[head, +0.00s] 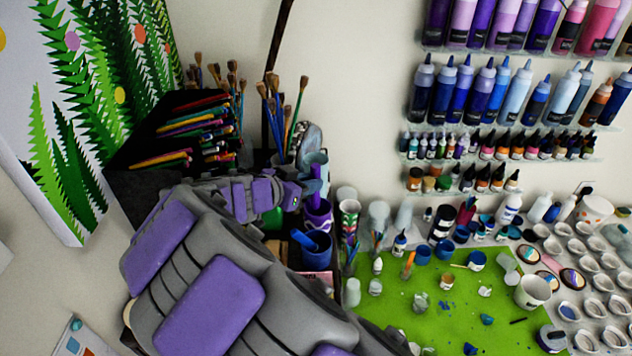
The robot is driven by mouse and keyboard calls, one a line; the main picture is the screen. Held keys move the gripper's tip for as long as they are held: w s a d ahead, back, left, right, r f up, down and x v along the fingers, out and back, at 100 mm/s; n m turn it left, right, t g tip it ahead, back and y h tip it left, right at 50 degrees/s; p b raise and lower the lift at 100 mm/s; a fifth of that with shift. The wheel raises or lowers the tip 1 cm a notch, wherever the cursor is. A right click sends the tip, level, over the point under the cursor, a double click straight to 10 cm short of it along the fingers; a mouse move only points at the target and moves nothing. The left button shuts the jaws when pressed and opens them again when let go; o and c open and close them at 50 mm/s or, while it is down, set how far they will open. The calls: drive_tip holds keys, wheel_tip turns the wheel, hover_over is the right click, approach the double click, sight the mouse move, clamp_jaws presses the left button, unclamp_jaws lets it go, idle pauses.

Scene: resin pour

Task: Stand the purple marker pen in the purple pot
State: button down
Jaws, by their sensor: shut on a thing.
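The purple marker pen (316,182) stands roughly upright in the head view. My gripper (307,188) reaches in from the left and is shut on it; the fingertips are small and partly hidden. The purple pot (318,216) is directly below the pen. The pen's lower end meets the pot's mouth in the picture and seems to be inside the rim. I cannot tell how deep it is or whether it touches the bottom.
A blue pot (310,253) with a blue pen stands just in front of the purple pot. A patterned cup (348,219) is close on the right. Brushes (285,112) stand behind. The green mat (400,305) holds scattered cups and bits. My arm hides the lower left.

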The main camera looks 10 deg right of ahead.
sight(316, 197)
drive_tip(key=f+b, duration=0.1)
drive_tip(key=d+f+b, duration=0.1)
drive_tip(key=b, duration=0.1)
drive_tip(key=f+b, duration=0.1)
drive_tip(key=shift+d+f+b, duration=0.35)
drive_tip(key=shift+d, duration=0.05)
drive_tip(key=shift+a+f+b, duration=0.2)
drive_tip(key=shift+b, duration=0.1)
drive_tip(key=shift+a+f+b, duration=0.2)
drive_tip(key=shift+f+b, duration=0.1)
drive_tip(key=shift+b, duration=0.15)
drive_tip(key=c, duration=1.5)
unclamp_jaws()
drive_tip(key=shift+d, duration=0.25)
drive_tip(key=o, duration=0.3)
drive_tip(key=shift+o, duration=1.2)
drive_tip(key=shift+a, duration=1.1)
drive_tip(key=shift+s+a+r, duration=0.15)
drive_tip(key=shift+s+r, duration=0.15)
drive_tip(key=shift+s, duration=0.15)
drive_tip(key=b+v, duration=0.2)
drive_tip(key=v, duration=1.3)
drive_tip(key=shift+a+b, duration=0.3)
drive_tip(key=shift+a, duration=0.1)
